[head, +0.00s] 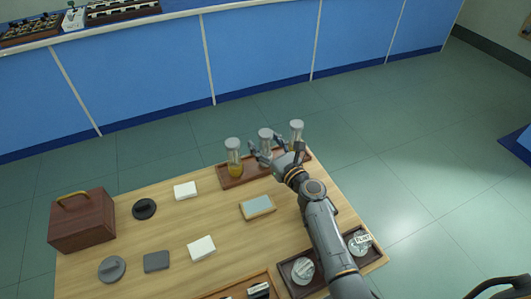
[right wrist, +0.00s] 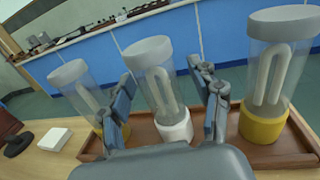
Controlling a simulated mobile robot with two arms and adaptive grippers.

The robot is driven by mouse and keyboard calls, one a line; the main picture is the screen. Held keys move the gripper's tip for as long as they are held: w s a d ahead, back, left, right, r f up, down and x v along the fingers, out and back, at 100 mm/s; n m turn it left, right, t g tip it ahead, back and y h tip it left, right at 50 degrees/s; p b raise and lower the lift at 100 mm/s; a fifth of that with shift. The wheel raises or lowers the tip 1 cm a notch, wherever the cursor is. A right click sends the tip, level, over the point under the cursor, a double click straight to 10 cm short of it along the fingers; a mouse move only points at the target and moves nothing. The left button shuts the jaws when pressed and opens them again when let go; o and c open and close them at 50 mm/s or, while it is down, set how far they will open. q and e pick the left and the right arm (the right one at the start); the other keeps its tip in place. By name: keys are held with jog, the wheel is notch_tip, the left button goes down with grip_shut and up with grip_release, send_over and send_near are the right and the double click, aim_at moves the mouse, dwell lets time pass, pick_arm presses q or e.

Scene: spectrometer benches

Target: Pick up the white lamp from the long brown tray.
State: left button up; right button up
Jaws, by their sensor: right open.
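The long brown tray (head: 232,183) lies at the far edge of the wooden table, with three clear-tubed, grey-capped lamps standing upright on it. The white lamp (head: 265,136) is the middle one. In the right wrist view the white lamp (right wrist: 160,90) shows its white base and pale bent tube. A yellow-based lamp stands on each side of it, at left (right wrist: 80,88) and right (right wrist: 272,75). My right gripper (head: 266,154) is open at the middle lamp. Its fingers (right wrist: 167,108) appear on either side of the white lamp. I cannot tell whether they touch it. My left gripper is not in view.
The wooden table (head: 180,222) also holds a brown box (head: 82,222), white blocks (head: 201,248), a blue-topped block (head: 257,207) and dark round pieces (head: 144,209). Another brown tray (head: 358,233) is near the right edge. A blue bench (head: 150,70) stands beyond clear floor.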

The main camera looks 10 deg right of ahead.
jog(key=shift+c, duration=0.2)
grip_shut()
jog(key=shift+r, duration=0.1)
